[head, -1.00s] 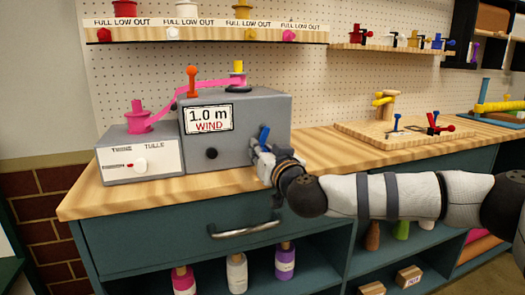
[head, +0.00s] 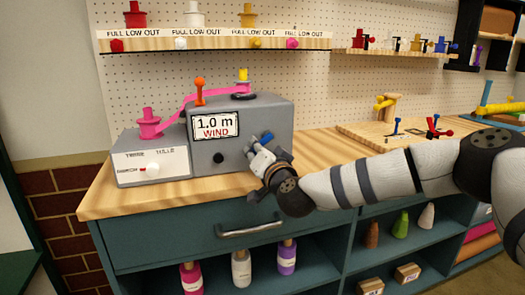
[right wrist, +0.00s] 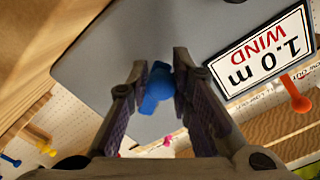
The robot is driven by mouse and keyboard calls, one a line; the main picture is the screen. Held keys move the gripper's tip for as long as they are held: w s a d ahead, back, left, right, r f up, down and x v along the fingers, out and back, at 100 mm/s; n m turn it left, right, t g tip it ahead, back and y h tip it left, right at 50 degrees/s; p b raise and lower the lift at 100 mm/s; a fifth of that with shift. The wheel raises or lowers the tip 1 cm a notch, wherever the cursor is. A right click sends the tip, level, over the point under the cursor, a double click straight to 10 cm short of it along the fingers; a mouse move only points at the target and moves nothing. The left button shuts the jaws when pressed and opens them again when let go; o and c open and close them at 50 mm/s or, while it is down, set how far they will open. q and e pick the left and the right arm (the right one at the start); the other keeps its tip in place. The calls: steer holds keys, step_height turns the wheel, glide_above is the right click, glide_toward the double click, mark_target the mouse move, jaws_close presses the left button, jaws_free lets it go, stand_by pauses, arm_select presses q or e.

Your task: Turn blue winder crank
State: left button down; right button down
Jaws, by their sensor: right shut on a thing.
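The grey winder box (head: 270,118) stands on the wooden counter, with a display (head: 216,127) reading "1.0 m WIND". Its blue crank (head: 266,137) is on the right part of the front face. My right gripper (head: 258,150) is at the crank. In the right wrist view the blue crank handle (right wrist: 157,88) sits between the fingertips of my right gripper (right wrist: 160,82), which is shut on it. An orange lever (head: 199,90) stands on top of the box. A pink ribbon (head: 188,106) runs from the pink spool (head: 149,123) to the winder's top. My left gripper is not in view.
A grey tulle box (head: 151,160) stands left of the winder. A shelf of ribbon spools (head: 220,41) hangs above. A wooden board (head: 365,133) with small tools lies to the right. A drawer handle (head: 250,229) is below the counter edge.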

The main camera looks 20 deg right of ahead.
steer(key=r+m, duration=0.1)
steer(key=m, duration=0.2)
steer(key=shift+a+r, duration=0.35)
steer(key=shift+r, duration=0.05)
steer(key=m, duration=0.1)
steer(key=r+m, duration=0.1)
steer(key=m, duration=0.1)
steer(key=shift+r+m, duration=0.15)
steer(key=shift+m, duration=0.15)
steer(key=shift+r+m, duration=0.45)
steer(key=shift+m, duration=0.75)
steer(key=shift+d+r+m, duration=0.15)
steer(key=shift+r+m, duration=0.1)
steer(key=shift+m, duration=0.5)
steer(key=shift+d+r+m, duration=0.15)
steer(key=shift+r+m, duration=0.1)
steer(key=shift+m, duration=0.5)
steer(key=c, duration=1.5)
jaws_free()
steer(key=shift+o, duration=0.2)
steer(key=shift+d+f, duration=0.1)
steer(key=shift+s+f, duration=0.1)
